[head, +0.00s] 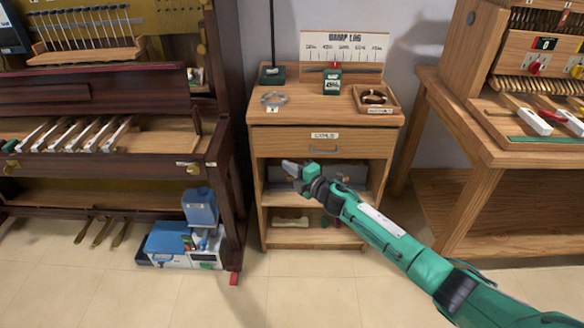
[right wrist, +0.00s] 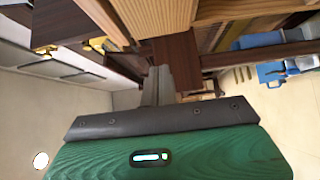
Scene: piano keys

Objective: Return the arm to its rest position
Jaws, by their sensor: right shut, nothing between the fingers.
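My right arm comes in from the lower right in the head view, green with dark joints. Its gripper (head: 291,168) is shut and empty, held in front of the small wooden cabinet (head: 322,113), below the drawer. The gripper also shows in the right wrist view (right wrist: 158,75), its fingers together with nothing between them. My left gripper is not in view in the head picture.
An opened piano (head: 80,88) stands on the left. A blue container (head: 199,207) and a blue toolbox (head: 167,239) are at its foot. A wooden workbench (head: 487,150) is on the right. Open tiled floor (head: 330,290) lies in front.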

